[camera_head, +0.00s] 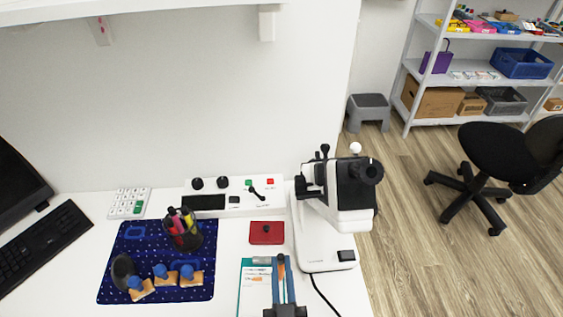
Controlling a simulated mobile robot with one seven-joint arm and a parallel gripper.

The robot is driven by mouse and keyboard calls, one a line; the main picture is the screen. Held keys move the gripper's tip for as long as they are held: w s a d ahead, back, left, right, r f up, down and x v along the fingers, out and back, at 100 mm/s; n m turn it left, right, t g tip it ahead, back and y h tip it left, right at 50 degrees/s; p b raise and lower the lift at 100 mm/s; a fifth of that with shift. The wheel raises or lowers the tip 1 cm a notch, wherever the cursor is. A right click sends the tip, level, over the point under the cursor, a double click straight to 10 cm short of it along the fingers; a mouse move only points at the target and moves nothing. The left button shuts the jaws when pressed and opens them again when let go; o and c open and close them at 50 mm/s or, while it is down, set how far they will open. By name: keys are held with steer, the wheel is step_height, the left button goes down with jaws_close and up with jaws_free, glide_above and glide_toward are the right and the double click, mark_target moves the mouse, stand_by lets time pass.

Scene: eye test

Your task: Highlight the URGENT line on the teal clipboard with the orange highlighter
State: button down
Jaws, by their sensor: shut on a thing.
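The teal clipboard (241,291) lies at the front of the white desk, with a white sheet (252,294) and a grey clip (262,260) at its top. An orange patch (257,279) shows on the sheet; the lines of text are too small to read. My gripper (281,259) reaches over the clipboard's right side from the bottom edge. Its two blue-grey fingers are shut on an orange thing (281,268), which looks like the orange highlighter. My fingers hide most of it and the right part of the sheet. I cannot tell whether its tip touches the paper.
A white eye-test instrument (323,240) stands close on the right, with a black cable. A red block (266,233) lies behind the clipboard. On the left are a blue mat (124,255), several stamps, a pen cup (183,236) and a keyboard (41,246). A control box (234,196) stands behind.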

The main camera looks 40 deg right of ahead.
steer(key=shift+w+a, duration=0.1)
steer(key=shift+w+a+p, duration=0.25)
steer(key=shift+a+p, duration=0.05)
steer(key=shift+p, duration=0.05)
steer(key=shift+a, duration=0.1)
steer(key=shift+w+a+p, duration=0.3)
steer(key=shift+w+a, duration=0.05)
steer(key=shift+a, duration=0.05)
steer(key=shift+w+a, duration=0.1)
steer(key=shift+w+a, duration=0.2)
steer(key=shift+a, duration=0.1)
steer(key=shift+w+a+p, duration=0.1)
steer(key=shift+p, duration=0.2)
steer(key=shift+w+a+f, duration=0.1)
steer(key=shift+w+a, duration=0.1)
steer(key=shift+a, duration=0.1)
